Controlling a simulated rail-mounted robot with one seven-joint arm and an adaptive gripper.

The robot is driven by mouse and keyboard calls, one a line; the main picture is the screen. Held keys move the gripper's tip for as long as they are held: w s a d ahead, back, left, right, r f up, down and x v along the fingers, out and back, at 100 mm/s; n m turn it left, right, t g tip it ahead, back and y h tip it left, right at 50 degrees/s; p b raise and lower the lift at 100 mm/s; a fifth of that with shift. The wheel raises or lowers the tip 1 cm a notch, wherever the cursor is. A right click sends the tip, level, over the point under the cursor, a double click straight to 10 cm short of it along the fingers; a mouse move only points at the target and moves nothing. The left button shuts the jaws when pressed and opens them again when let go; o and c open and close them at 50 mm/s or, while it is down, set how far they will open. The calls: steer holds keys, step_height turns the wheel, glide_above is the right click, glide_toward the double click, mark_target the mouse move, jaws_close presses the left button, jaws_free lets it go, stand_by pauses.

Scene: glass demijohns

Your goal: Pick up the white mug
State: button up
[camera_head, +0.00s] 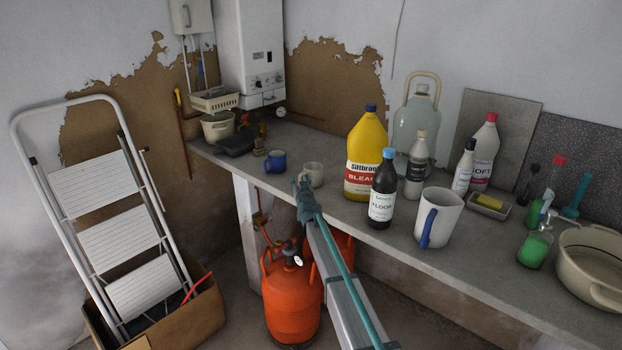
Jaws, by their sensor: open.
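A small off-white mug (314,174) stands upright on the grey worktop (345,148), near its front edge and left of the yellow bleach bottle. A larger white mug or jug (445,214) with a blue handle stands upright further right, near the front edge. A small blue mug (275,162) stands to the left of the off-white one.
A yellow bleach bottle (367,155), a dark floor-cleaner bottle (382,192) and a glass demijohn (415,120) stand right of the off-white mug. Orange gas cylinders (290,300) stand below. A stepladder (100,210) is left.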

steer(key=shift+c, duration=0.2)
jaws_close()
steer(key=shift+r, duration=0.2)
